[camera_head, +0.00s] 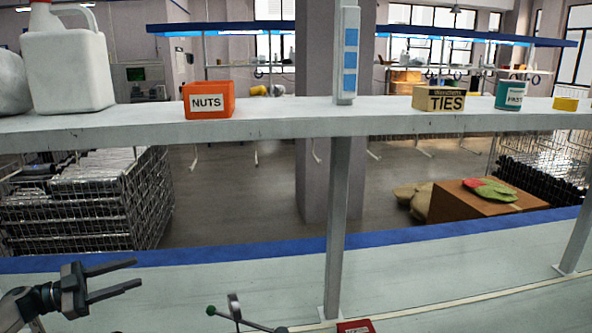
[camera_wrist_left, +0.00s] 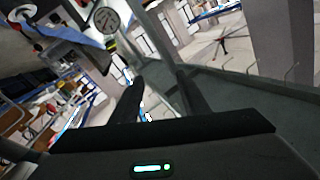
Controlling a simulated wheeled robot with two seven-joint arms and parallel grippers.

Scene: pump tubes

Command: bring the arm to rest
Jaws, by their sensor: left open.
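My left gripper (camera_head: 138,274) shows at the lower left of the head view, over the workbench, its two dark fingers parted and pointing right. Nothing is between them. In the left wrist view the fingers of my left gripper (camera_wrist_left: 163,95) also stand apart and empty, with the room beyond. My right gripper is in neither view.
A shelf (camera_head: 285,122) crosses above the workbench (camera_head: 240,278), held by a grey post (camera_head: 340,220). On it stand a white jug (camera_head: 68,70), an orange NUTS bin (camera_head: 208,98) and a TIES box (camera_head: 438,98). A red box (camera_head: 356,327) lies at the front edge.

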